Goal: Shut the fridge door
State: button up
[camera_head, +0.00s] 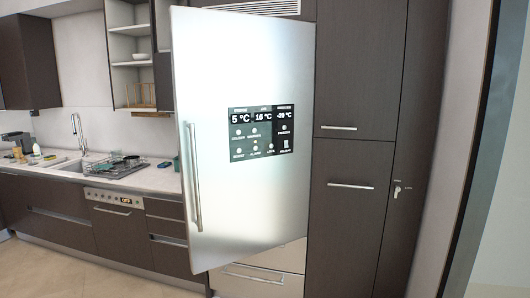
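The fridge door (240,205) is a tall silver panel in the middle of the head view. It stands ajar, swung out from the cabinet wall, with its free edge at the left. A long vertical handle (193,178) runs along its left side. A dark display panel (261,131) with temperature readings is on its front. The fridge interior is hidden behind the door. A silver drawer (262,281) shows below the door. My gripper is not in view.
Dark tall cabinets (357,85) stand right of the fridge. A counter (150,180) with a sink, faucet (77,130) and dish rack (113,167) runs to the left. Open shelves (130,45) hang above. Bare floor (60,275) shows at the lower left.

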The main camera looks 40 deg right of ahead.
aim_at(227, 67)
jog(key=z, duration=0.55)
jog(key=i, duration=1)
jog(key=z, duration=0.75)
jog(key=i, duration=0.5)
jog(key=z, duration=0.05)
jog(key=k, duration=0.4)
jog(key=z, duration=0.8)
jog(key=i, duration=0.85)
jog(key=u, duration=2.2)
